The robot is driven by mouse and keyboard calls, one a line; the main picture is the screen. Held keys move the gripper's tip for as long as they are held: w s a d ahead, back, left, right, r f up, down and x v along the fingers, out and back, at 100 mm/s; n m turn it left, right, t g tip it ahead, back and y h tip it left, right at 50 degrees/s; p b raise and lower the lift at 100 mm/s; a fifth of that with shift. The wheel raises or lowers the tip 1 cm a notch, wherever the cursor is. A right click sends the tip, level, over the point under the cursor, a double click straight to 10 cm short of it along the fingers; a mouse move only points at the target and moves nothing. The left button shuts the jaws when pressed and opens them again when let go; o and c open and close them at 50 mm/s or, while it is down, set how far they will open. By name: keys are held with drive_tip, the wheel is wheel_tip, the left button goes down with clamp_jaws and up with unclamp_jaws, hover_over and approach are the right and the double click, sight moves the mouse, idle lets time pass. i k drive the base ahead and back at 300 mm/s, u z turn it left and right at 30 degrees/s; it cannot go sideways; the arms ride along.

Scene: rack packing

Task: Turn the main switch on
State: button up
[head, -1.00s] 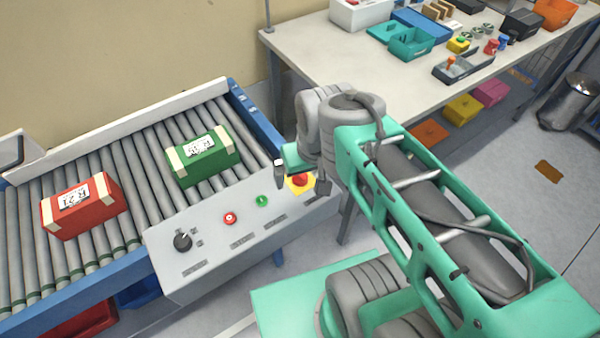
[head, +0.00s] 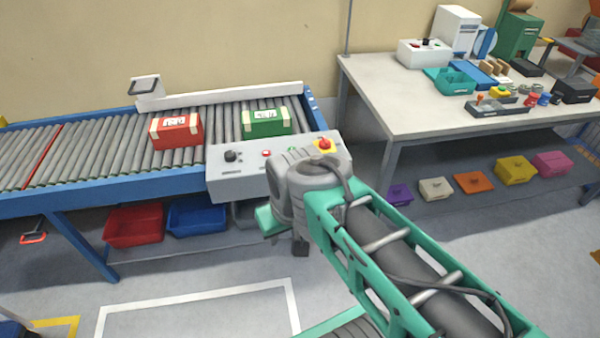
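A grey control panel (head: 228,183) stands at the right front of the roller conveyor. My gripper (head: 284,246) hangs in front of and below the panel, apart from the knob. My wrist covers part of the panel's front, and the fingers are mostly hidden.
A red box (head: 175,131) and a green box (head: 266,121) lie on the conveyor rollers (head: 100,147). A red bin (head: 133,225) and a blue bin (head: 196,216) sit below. A worktable (head: 385,98) with several items stands at the right. The floor in front is clear.

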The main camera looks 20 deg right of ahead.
sight(324, 144)
drive_tip(key=u, duration=0.8)
drive_tip(key=i, duration=0.8)
drive_tip(key=z, duration=0.8)
drive_tip(key=i, duration=0.45)
drive_tip(key=z, duration=0.5)
